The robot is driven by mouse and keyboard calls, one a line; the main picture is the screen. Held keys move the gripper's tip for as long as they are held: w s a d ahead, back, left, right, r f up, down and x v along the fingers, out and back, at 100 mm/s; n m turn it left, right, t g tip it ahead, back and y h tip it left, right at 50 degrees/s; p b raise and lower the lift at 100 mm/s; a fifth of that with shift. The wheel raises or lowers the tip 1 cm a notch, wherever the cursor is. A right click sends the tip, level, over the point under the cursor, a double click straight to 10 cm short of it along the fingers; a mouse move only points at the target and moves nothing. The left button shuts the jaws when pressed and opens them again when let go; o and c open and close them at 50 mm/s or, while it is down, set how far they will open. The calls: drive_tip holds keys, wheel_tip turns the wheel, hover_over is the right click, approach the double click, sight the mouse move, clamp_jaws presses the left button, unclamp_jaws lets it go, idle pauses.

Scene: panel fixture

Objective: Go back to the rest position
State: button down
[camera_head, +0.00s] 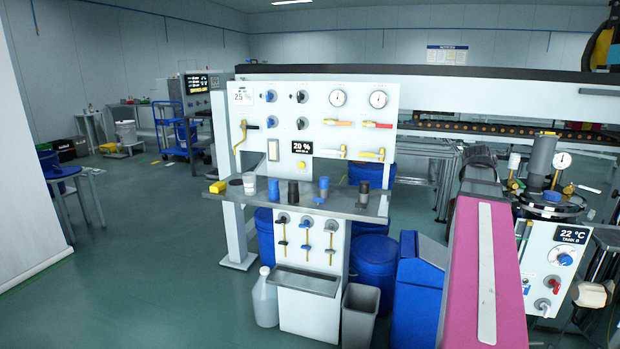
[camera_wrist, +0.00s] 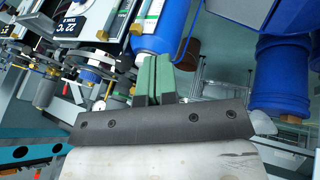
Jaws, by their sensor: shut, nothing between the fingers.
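My gripper (camera_wrist: 152,78) shows in the wrist view, its two green fingers side by side and shut with nothing between them. It is not clearly seen in the head view. The panel fixture (camera_head: 316,106) stands in the middle of the head view, with gauges, blue knobs, red and yellow valve handles and a "20 %" display. In the wrist view the fingers point towards a blue cylinder (camera_wrist: 165,28) and appear apart from it.
A grey shelf (camera_head: 340,205) on the panel holds several small cylinders and a yellow block. Blue drums (camera_head: 374,262), a white jug (camera_head: 264,300) and bins stand below. A tank unit (camera_head: 550,265) reading "22 °C" is at right. Green floor (camera_head: 150,270) at left is clear.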

drive_tip(key=a+f+n+g+y, duration=0.1)
drive_tip(key=a+f+n+y, duration=0.25)
drive_tip(key=a+f, duration=2.2)
drive_tip(key=s+a+f+g+y, duration=0.1)
drive_tip(key=s+a+f+y, duration=0.1)
drive_tip(key=s+a+f, duration=0.5)
drive_tip(key=a+f+n, duration=0.1)
drive_tip(key=a+f, duration=0.1)
drive_tip(key=a, duration=0.2)
drive_tip(key=shift+d, duration=0.1)
